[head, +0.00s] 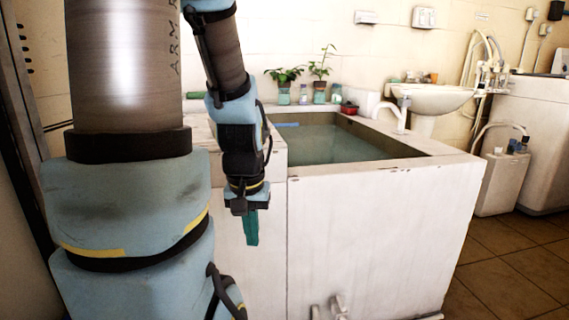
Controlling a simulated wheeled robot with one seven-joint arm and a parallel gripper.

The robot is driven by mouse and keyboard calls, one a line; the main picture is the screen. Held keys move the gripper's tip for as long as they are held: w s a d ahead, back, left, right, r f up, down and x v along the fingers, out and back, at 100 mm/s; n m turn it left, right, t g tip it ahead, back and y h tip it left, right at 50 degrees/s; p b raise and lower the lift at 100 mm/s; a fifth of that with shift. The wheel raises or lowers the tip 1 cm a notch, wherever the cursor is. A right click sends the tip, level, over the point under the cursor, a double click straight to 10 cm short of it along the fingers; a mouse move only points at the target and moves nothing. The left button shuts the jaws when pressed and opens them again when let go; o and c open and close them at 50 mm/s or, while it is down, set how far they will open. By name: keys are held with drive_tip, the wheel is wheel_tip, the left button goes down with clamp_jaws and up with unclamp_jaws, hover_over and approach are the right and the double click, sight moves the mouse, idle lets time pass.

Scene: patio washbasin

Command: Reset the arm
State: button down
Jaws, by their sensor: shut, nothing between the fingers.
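My arm comes down in the left half of the head view, and my gripper (251,228) hangs at its end, pointing down. Its teal fingers are together with nothing seen between them. The gripper is in front of the white front face of the washbasin (370,235), below the level of its rim. I cannot tell the gap between the fingers and that face.
The basin holds water (335,148). Potted plants (284,90) and a red item (349,108) stand at its back edge. A white sink (430,98) and a white container (500,182) are on the right. Tiled floor (515,270) is clear at lower right. Taps (340,305) stick out low in front.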

wheel_tip(320, 180, up, 26)
drive_tip(key=p, duration=2.3)
drive_tip(key=shift+p, duration=0.3)
